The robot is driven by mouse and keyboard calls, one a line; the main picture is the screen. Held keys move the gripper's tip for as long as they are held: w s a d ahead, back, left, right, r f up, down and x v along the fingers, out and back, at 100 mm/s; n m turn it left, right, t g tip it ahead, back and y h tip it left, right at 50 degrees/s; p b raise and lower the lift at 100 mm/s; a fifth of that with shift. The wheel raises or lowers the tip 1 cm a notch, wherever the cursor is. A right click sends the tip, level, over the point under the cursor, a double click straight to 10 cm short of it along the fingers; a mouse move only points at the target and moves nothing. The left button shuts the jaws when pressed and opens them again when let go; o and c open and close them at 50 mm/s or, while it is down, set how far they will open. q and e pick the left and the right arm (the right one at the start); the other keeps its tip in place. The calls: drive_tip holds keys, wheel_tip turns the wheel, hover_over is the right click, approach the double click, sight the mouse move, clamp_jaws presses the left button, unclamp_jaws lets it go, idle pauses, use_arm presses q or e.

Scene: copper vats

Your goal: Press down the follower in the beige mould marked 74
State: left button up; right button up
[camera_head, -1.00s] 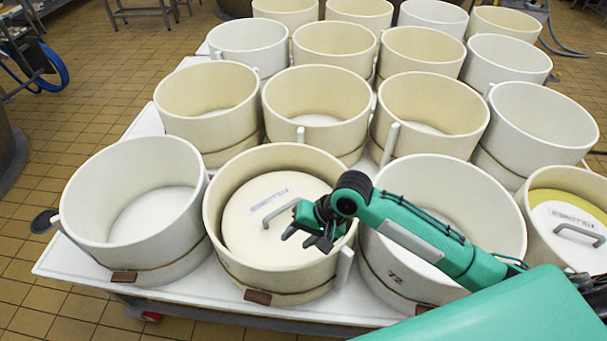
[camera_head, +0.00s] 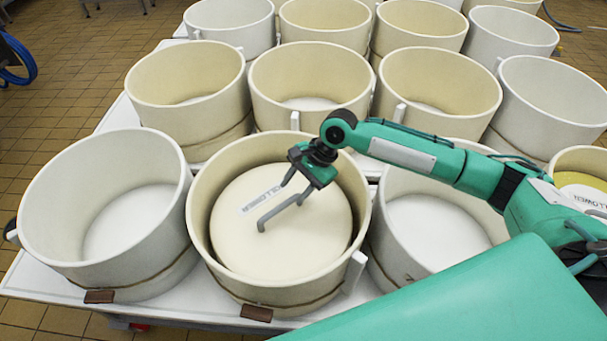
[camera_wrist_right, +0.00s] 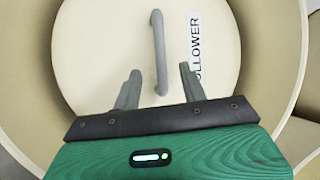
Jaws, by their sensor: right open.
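A beige mould (camera_head: 202,225) stands at the front middle of the table in the head view. Inside it lies a round cream follower (camera_head: 310,235) with a grey bar handle (camera_head: 283,205) and a FOLLOWER label. No number can be read on this mould. My right gripper (camera_head: 292,190) is open over the follower, close to the handle. In the right wrist view the open fingers (camera_wrist_right: 160,85) point at the follower (camera_wrist_right: 100,60), with the handle (camera_wrist_right: 158,40) between and beyond them. I cannot tell whether they touch it. My left gripper is not in view.
White moulds stand at left (camera_head: 105,200) and right (camera_head: 430,220) of the beige one. Several beige and white moulds fill the rows behind. A mould with a yellow content and a follower (camera_head: 585,195) is at far right. The white table edge (camera_head: 40,290) runs along the front.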

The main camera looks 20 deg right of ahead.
sight(283, 208)
drive_tip(key=x, duration=0.8)
drive_tip(key=shift+a+f, duration=0.15)
drive_tip(key=shift+f, duration=0.1)
clamp_jaws()
drive_tip(key=shift+s+f, duration=0.25)
drive_tip(key=shift+f, duration=0.15)
idle(2.3)
drive_tip(key=shift+r+p, duration=0.1)
drive_tip(key=shift+p, duration=0.75)
idle(0.3)
